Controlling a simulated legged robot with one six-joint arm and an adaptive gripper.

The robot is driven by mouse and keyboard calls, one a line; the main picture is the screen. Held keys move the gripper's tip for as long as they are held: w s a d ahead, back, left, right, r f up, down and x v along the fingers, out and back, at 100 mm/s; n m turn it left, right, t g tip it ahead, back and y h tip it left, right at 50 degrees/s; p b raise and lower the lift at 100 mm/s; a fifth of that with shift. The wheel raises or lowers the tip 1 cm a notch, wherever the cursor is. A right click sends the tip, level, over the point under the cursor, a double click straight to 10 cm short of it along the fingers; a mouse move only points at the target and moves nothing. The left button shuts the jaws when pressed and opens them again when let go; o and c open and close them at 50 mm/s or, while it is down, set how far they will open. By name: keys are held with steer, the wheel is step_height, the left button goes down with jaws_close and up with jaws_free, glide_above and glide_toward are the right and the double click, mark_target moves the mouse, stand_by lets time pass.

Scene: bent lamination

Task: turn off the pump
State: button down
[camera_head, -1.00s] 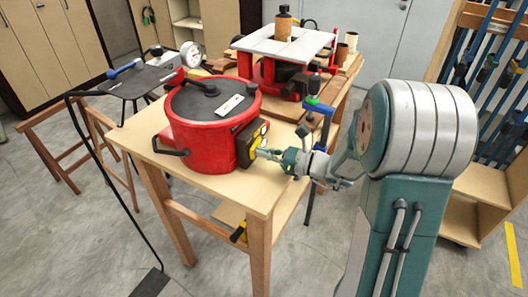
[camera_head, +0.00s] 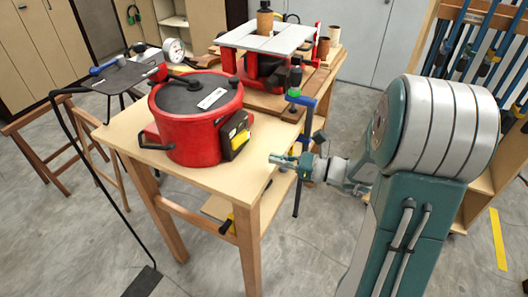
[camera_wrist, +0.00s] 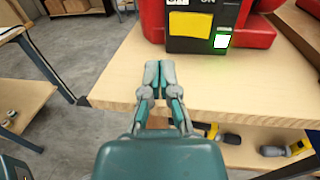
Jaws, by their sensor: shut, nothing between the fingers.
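A red round vessel (camera_head: 190,130) with a black lid stands on the wooden table; a separate pump cannot be made out. A black control box (camera_head: 236,136) with a yellow label is on its right side. In the wrist view the box (camera_wrist: 185,44) shows a yellow panel, cropped lettering reading ON on the right, and a bright white-and-green lit switch (camera_wrist: 222,39). My gripper (camera_head: 272,159) is shut and empty, right of the box and apart from it. In the wrist view its fingertips (camera_wrist: 160,66) are together over the tabletop, below and left of the box.
The wooden table (camera_head: 200,183) has a lower shelf with yellow-handled tools (camera_wrist: 225,134). A blue clamp (camera_head: 303,125) is at its right edge. Bare tabletop lies before the box.

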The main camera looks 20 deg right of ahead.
steer(key=shift+s+d, duration=0.7)
steer(key=shift+s, duration=0.25)
steer(key=shift+s+d, duration=0.7)
steer(key=shift+s, duration=0.2)
steer(key=shift+a, duration=0.15)
steer(key=s+a+n+g+h, duration=0.5)
steer(key=s+a+n+g, duration=0.5)
steer(key=n, duration=0.3)
steer(key=s+d+r+n+t+h, duration=0.3)
steer(key=s+r+n+t+h, duration=0.2)
steer(key=n+h, duration=0.4)
steer(key=r+n, duration=0.1)
steer(key=n, duration=0.2)
steer(key=shift+h, duration=0.3)
